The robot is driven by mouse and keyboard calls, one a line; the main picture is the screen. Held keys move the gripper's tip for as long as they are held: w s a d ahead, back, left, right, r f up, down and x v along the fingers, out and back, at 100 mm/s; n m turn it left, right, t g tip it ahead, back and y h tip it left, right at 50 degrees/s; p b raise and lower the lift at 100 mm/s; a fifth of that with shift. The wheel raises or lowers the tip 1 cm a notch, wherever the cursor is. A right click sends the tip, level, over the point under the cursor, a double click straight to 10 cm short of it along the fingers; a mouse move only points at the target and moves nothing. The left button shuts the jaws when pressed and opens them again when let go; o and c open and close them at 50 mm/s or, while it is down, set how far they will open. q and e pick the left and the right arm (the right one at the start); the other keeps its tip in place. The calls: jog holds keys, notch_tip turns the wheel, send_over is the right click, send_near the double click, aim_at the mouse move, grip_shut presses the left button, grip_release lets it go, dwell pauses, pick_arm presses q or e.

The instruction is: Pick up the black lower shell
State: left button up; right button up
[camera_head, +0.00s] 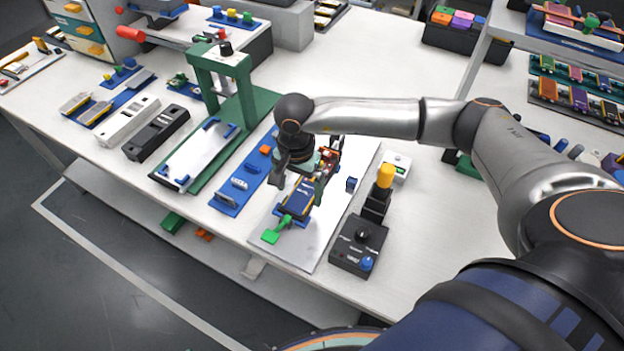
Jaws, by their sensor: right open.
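The black lower shell (156,133) is a long, dark, narrow part. It lies on the white table at the left, beside a similar white shell (127,120). My right gripper (299,184) points down over a blue and dark assembly (292,204) on a white plate (328,226), well to the right of the black shell. Its fingers are open, and the assembly lies below and between them; whether they touch it is hard to tell. My left gripper is not in view.
A green press stand (246,100) with a white plate (200,150) stands between the black shell and my right gripper. A blue fixture strip (232,196) lies beside it. A black control box (359,245) is at the right. Bare table lies in front of the shells.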

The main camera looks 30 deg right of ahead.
jog(key=shift+f, duration=1.3)
jog(key=c, duration=1.3)
jog(key=shift+o, duration=0.2)
jog(key=shift+r, duration=0.1)
jog(key=shift+w+r, duration=0.1)
jog(key=shift+r, duration=0.75)
jog(key=s+a+r+b, duration=0.3)
jog(key=s+a+r, duration=0.4)
jog(key=a+r, duration=0.4)
jog(key=shift+s+a, duration=0.3)
jog(key=shift+a, duration=0.15)
jog(key=shift+w+r, duration=0.1)
